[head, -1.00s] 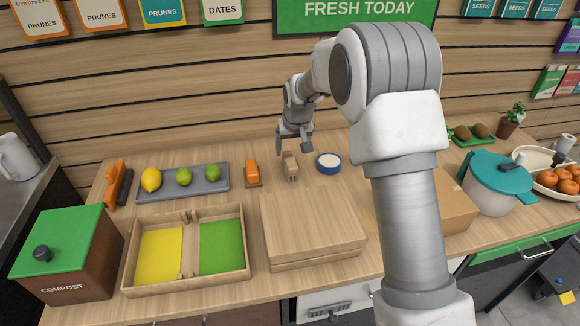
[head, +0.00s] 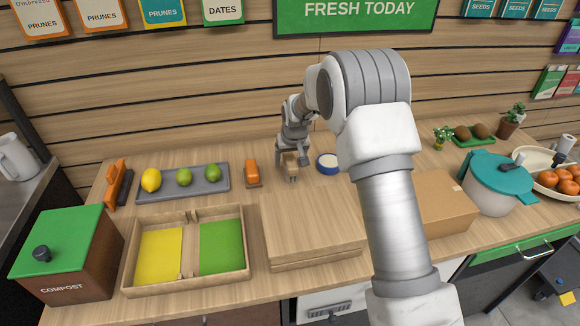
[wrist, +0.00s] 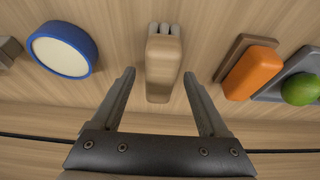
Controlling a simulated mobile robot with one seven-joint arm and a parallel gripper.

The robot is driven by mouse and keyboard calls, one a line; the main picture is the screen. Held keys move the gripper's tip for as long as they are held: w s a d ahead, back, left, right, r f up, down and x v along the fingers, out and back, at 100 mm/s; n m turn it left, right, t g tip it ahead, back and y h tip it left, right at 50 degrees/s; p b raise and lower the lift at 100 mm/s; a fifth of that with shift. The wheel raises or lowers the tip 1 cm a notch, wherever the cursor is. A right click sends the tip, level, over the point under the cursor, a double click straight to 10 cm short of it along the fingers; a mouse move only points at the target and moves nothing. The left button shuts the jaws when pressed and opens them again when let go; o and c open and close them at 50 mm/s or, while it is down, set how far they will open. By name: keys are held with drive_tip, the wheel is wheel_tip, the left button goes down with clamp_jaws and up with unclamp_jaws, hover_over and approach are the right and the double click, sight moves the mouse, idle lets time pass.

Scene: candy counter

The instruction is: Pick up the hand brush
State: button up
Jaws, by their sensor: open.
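The tan wooden block with pale tufts at one end, which looks like the hand brush (head: 291,173), lies on the counter left of the blue-rimmed dish. It also shows in the wrist view (wrist: 163,65), tufts pointing to the picture's top. My gripper (head: 292,162) is over it, partly hiding it in the head view. In the wrist view, my gripper (wrist: 159,73) is open, with one fingertip to each side of the brush's near end and gaps between. The height of the fingertips above the counter is hard to tell.
A blue-rimmed dish (head: 328,167) stands close right of the brush. An orange block on a brown base (head: 252,173) lies to its left, beyond it a grey tray (head: 208,193) of fruit. A wooden board (head: 310,225) lies in front. The slatted wall (head: 225,110) rises behind.

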drive_tip(key=shift+f, duration=0.25)
idle(0.3)
clamp_jaws()
